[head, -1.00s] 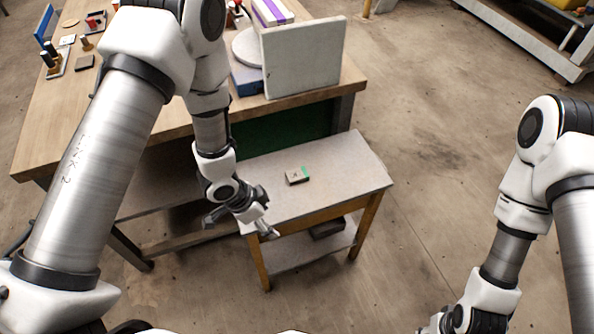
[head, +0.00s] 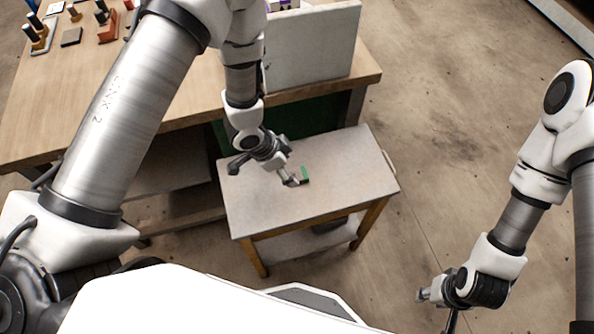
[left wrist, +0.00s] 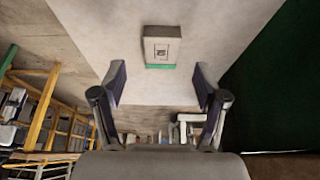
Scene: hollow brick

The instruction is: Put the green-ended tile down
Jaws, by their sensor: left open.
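The green-ended tile (head: 305,173) lies on the small side table (head: 345,165).
A larger wooden workbench (head: 125,100) stands behind the side table, with a grey upright panel (head: 315,45) at its right end. Small pegged items stand at its far left. The side table's top is otherwise clear, and open floor lies to its right.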

